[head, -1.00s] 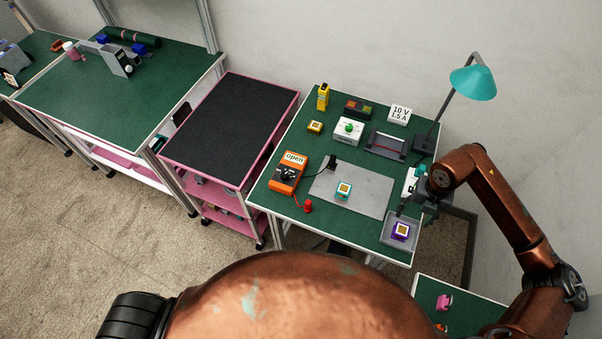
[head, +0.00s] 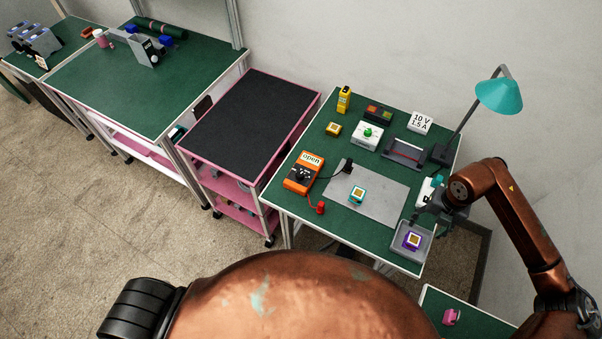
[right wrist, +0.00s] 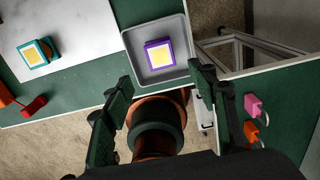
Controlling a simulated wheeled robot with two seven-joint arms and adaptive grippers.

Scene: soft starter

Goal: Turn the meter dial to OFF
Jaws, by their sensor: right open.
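The orange meter (head: 297,187) lies on the green workbench, left of a grey mat, with a black dial (head: 302,175) on its face. Its display (head: 312,160) reads "open". The dial pointer is too small to read. A black and a red probe (head: 320,208) are beside it. My right gripper (head: 424,215) is over the right side of the bench near the grey tray, well right of the meter. In the right wrist view, the right gripper (right wrist: 159,76) has its fingers apart with nothing between them. My left gripper is not in view.
A grey tray (head: 398,252) holds a purple block (head: 412,241). A teal block (head: 357,196) sits on the grey mat (head: 385,187). A teal lamp (head: 498,95) stands at the back right. A black-topped pink cart (head: 250,125) adjoins the bench's left side.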

